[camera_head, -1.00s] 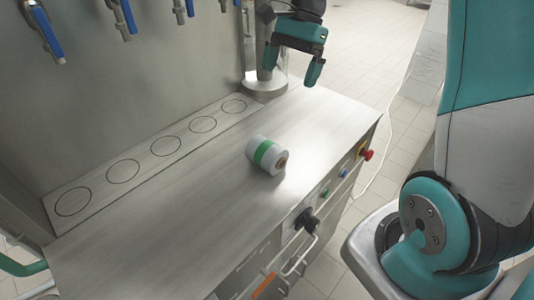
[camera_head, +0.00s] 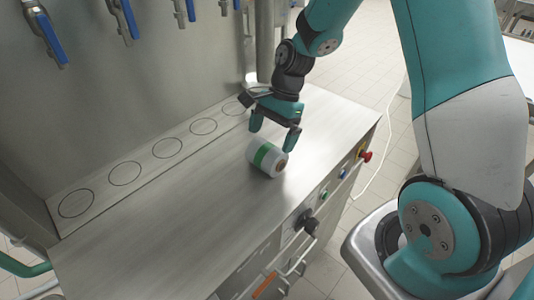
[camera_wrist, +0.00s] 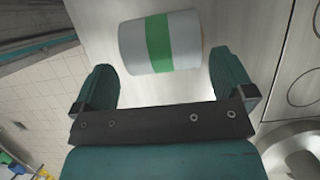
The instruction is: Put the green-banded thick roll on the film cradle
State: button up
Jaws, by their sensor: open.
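The green-banded thick roll (camera_head: 266,158) is a white roll with a green band around its middle. It lies on its side on the steel counter. My gripper (camera_head: 274,136) is open, just above and behind the roll, with nothing between its fingers. In the wrist view the roll (camera_wrist: 160,42) lies ahead of the open gripper (camera_wrist: 170,72), roughly centred between the two fingers but at or just past their tips. I cannot tell whether a finger touches it. I do not see the film cradle in either view.
The steel counter (camera_head: 170,225) is clear to the left of the roll. A strip with several marked circles (camera_head: 124,173) runs along the back wall, under blue-handled taps (camera_head: 128,20). Knobs and a red button (camera_head: 366,156) stick out from the front edge.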

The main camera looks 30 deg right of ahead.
aim_at(269, 146)
jog(key=shift+x, duration=1.3)
jog(key=c, duration=0.9)
jog(key=shift+r, duration=0.1)
notch_tip(269, 146, up, 20)
jog(key=shift+f, duration=0.1)
